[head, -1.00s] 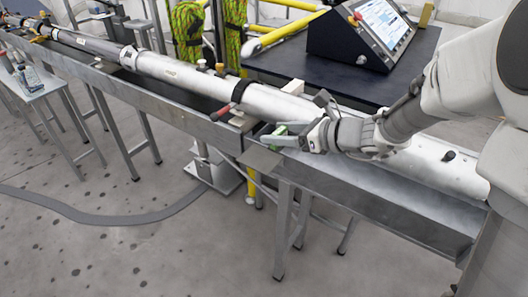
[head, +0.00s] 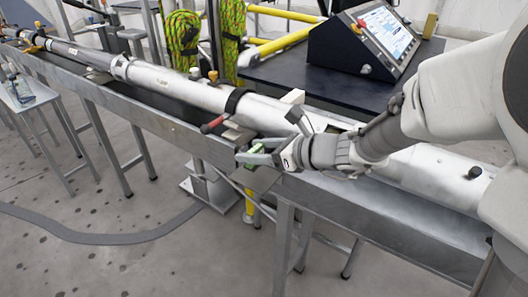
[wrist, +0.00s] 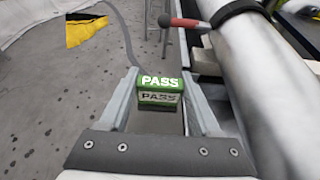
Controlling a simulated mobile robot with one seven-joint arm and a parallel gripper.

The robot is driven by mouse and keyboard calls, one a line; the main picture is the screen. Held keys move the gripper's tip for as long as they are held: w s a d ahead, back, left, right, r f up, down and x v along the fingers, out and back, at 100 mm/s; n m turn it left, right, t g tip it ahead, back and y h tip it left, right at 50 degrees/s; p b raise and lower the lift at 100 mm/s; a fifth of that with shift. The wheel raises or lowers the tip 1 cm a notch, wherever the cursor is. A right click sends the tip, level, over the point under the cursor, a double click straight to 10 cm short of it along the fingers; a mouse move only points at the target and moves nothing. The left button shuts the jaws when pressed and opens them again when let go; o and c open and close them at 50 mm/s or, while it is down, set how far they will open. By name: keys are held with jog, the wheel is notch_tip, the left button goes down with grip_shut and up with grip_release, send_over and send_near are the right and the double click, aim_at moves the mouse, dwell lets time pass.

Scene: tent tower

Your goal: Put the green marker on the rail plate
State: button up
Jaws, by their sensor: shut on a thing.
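The green marker (head: 257,149) is a small block with the word PASS on it. My gripper (head: 259,155) is shut on it, and it shows between the two fingers in the wrist view (wrist: 160,83). The rail plate (head: 263,181) is a flat grey metal piece jutting from the near side of the long metal rail. The marker appears above or close over the plate. I cannot tell whether they touch. In the wrist view, the fingers and marker hide part of what lies below.
A long silver tube (head: 180,84) lies along the rail (head: 150,122). A red-handled clamp (head: 213,125) is just left of my gripper, also in the wrist view (wrist: 187,22). A dark table with a control console (head: 345,50) stands behind. Open floor lies in front.

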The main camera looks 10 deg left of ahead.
jog(key=shift+f+b, duration=0.35)
jog(key=shift+f, duration=1.2)
jog(key=shift+f, duration=0.2)
jog(key=o, duration=1.3)
jog(key=shift+o, duration=0.2)
jog(key=shift+r, duration=0.1)
